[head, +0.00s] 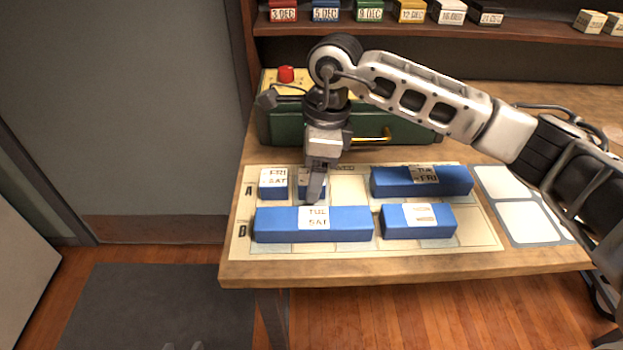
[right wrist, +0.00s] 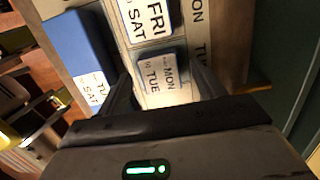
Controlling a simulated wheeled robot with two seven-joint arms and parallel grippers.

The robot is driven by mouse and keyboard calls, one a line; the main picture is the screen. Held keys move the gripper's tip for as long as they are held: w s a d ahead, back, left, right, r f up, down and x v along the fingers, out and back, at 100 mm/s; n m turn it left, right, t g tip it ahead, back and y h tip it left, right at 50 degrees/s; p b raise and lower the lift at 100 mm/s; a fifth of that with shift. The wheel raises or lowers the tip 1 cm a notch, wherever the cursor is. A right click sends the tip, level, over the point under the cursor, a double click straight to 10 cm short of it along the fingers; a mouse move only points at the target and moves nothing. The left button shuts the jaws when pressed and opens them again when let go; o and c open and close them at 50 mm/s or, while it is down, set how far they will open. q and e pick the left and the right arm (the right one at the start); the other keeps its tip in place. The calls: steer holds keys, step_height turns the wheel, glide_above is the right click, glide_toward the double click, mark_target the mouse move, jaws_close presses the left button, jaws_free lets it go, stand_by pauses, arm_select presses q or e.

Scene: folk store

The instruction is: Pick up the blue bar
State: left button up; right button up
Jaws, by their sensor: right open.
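Several blue bars with white day labels lie on a printed board on the wooden table. In the head view, a long TUE–SAT bar (head: 275,224) is at the front left and a shorter bar (head: 440,222) at the front right. A long bar (head: 455,181) is at the back right, and a small FRI–SAT block (head: 273,190) at the back left. My right gripper (head: 316,192) points down over a small MON–TUE block (right wrist: 158,73), its open fingers on either side. Contact cannot be told.
A green box (head: 400,136) with a brass handle and a red button (head: 286,74) stands behind the board (head: 490,238). A shelf (head: 540,38) with dated blocks is at the back. White-squared cards (head: 522,224) lie at the right.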

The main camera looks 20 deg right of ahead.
steer(key=shift+a+f, duration=0.15)
steer(key=shift+f, duration=0.7)
steer(key=c, duration=1.1)
steer(key=shift+o, duration=0.2)
steer(key=shift+w+r, duration=0.1)
steer(key=shift+r, duration=0.05)
